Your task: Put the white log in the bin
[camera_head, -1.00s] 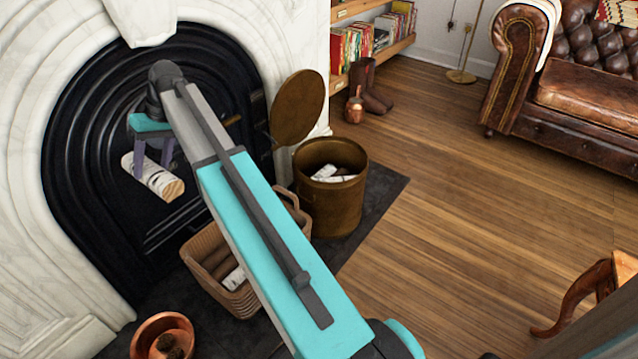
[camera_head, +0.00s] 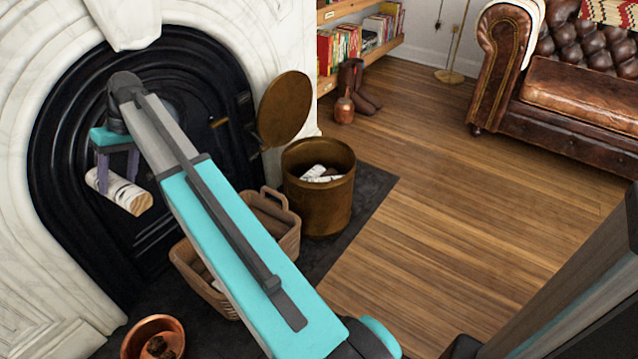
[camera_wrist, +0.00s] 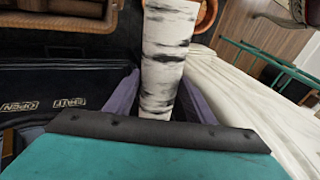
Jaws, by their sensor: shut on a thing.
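The white log (camera_head: 127,194) has birch bark with dark marks and a pale cut end. My gripper (camera_head: 118,172) is shut on it and holds it up in front of the black fireplace. In the wrist view the log (camera_wrist: 165,65) runs up the picture between the two purple fingers (camera_wrist: 160,100). The brass bin (camera_head: 322,205) stands on the dark hearth, right of the gripper and apart from it. Its round lid (camera_head: 284,110) is tilted up open at the back. White logs (camera_head: 318,174) lie inside the bin.
A wicker basket (camera_head: 283,225) with logs stands between my arm and the bin, partly hidden by the arm. A copper bowl (camera_head: 135,340) is at the lower left. Boots (camera_head: 357,88) and a copper jug (camera_head: 344,108) stand by the bookshelf. The wooden floor at right is clear.

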